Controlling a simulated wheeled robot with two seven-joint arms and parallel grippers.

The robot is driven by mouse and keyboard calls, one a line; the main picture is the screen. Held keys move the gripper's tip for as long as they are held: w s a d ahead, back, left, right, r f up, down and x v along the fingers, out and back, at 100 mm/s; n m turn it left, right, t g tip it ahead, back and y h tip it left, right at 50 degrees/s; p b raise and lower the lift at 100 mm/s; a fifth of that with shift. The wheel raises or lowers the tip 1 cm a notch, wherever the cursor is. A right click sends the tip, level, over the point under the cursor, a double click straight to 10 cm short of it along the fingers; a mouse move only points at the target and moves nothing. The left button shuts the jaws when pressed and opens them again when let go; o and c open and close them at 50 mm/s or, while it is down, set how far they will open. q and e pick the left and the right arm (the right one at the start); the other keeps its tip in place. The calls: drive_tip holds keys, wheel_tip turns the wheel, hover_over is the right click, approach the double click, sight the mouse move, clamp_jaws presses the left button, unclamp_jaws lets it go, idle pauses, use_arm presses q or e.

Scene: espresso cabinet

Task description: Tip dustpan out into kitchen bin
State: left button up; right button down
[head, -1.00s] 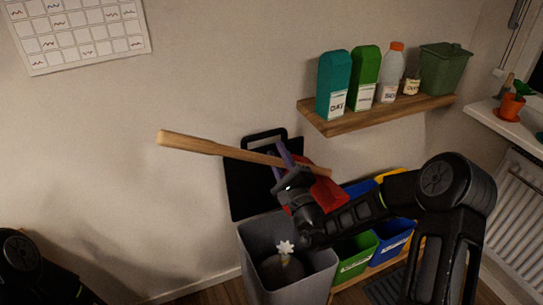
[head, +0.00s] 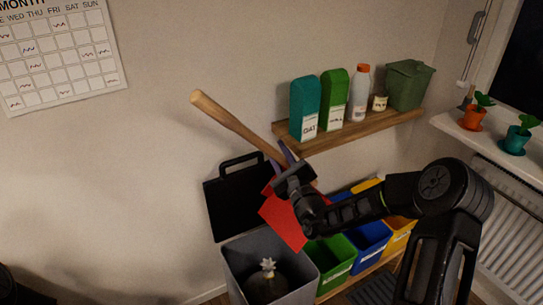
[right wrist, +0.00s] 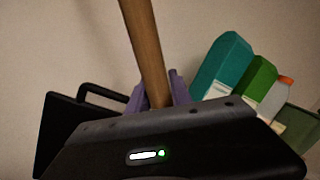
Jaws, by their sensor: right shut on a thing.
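My right gripper (head: 283,160) is shut on the long wooden handle (head: 235,124) of the dustpan; its purple fingers flank the handle in the right wrist view (right wrist: 155,90). The handle slants up to the left. The red pan (head: 285,222) hangs below the gripper, tilted down, above the back right of the grey kitchen bin (head: 300,290). My gripper and wrist hide part of the pan. The bin's black lid (head: 228,205) stands open against the wall. Inside the bin are a dark mass and a pale star-shaped thing (head: 268,267). My left gripper is not in view.
Green (head: 331,262), blue (head: 369,240) and yellow (head: 399,233) sorting bins stand right of the kitchen bin. A wooden shelf (head: 350,132) with cartons and a bottle is on the wall, close behind the handle.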

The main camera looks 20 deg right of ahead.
drive_tip(key=w+d+r+m+p, duration=0.1)
drive_tip(key=d+m+p, duration=0.1)
drive_tip(key=d, duration=0.1)
drive_tip(key=w+d+r+m+h+p, duration=0.1)
drive_tip(key=d+r+p, duration=0.1)
drive_tip(key=d, duration=0.2)
drive_tip(key=w+d+r+m+g+p, duration=0.1)
drive_tip(key=d+m+p, duration=0.1)
drive_tip(key=d+p, duration=0.1)
drive_tip(key=shift+w+d+r+m, duration=0.15)
drive_tip(key=shift+d+m, duration=0.15)
drive_tip(key=shift+d, duration=0.3)
drive_tip(key=shift+w+d+r+m+g+p, duration=0.15)
drive_tip(key=shift+w+d+m+p, duration=0.25)
drive_tip(key=shift+d, duration=0.5)
drive_tip(key=shift+w+d+f+m+g+p, duration=0.1)
drive_tip(key=shift+d+m+g+p, duration=0.1)
drive_tip(key=shift+d+m, duration=0.45)
drive_tip(key=shift+w+d+r+m+g+p, duration=0.15)
drive_tip(key=shift+w+d+m+p, duration=0.1)
drive_tip(key=shift+d, duration=0.85)
